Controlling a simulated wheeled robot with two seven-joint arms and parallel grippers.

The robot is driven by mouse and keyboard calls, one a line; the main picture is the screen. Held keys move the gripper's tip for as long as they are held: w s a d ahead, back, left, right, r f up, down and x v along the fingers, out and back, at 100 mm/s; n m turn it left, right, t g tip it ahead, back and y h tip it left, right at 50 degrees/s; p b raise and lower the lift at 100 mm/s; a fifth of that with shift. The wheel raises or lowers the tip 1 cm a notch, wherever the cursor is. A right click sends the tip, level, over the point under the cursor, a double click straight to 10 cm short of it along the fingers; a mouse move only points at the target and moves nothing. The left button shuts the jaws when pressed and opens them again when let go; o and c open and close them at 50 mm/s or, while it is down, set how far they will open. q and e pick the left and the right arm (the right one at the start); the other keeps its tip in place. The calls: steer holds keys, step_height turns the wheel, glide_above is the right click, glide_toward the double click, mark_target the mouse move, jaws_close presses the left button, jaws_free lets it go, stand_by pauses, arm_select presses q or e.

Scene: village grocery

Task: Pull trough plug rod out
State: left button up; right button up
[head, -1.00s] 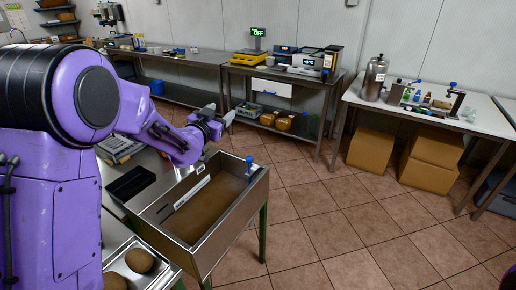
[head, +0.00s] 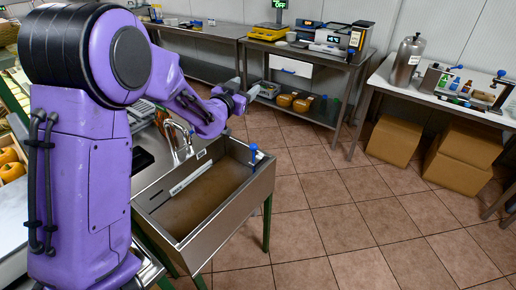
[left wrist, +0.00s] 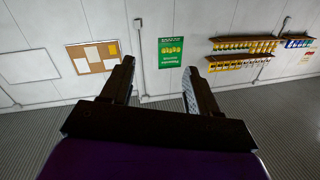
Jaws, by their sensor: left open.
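The metal trough (head: 228,208) stands on green legs in front of me, with brownish contents inside. The plug rod, with a blue top (head: 253,151), stands upright at the trough's far right end. My left gripper (head: 248,88) is above and beyond the trough's far edge, a little left of the rod and higher, apart from it. It is open and empty; in the left wrist view its two fingers (left wrist: 160,82) stand wide apart with only wall and floor beyond. My right gripper is in neither view.
A faucet (head: 181,136) and metal counter (head: 165,165) adjoin the trough's left side. A bench with scales (head: 300,55) stands behind. A white table (head: 450,100) with a steel canister (head: 407,62) is at right, with cardboard boxes (head: 395,140) below. The tiled floor (head: 350,220) right of the trough is clear.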

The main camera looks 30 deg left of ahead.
arm_select(q)
step_height(320, 180, down, 27)
steer(key=b, duration=1.9)
steer(key=w+a, duration=0.1)
steer(key=w, duration=0.6)
steer(key=shift+w+p, duration=0.3)
steer(key=shift+p, duration=0.1)
jaws_close()
step_height(320, 180, up, 4)
steer(key=p, duration=0.2)
steer(key=shift+p, duration=0.35)
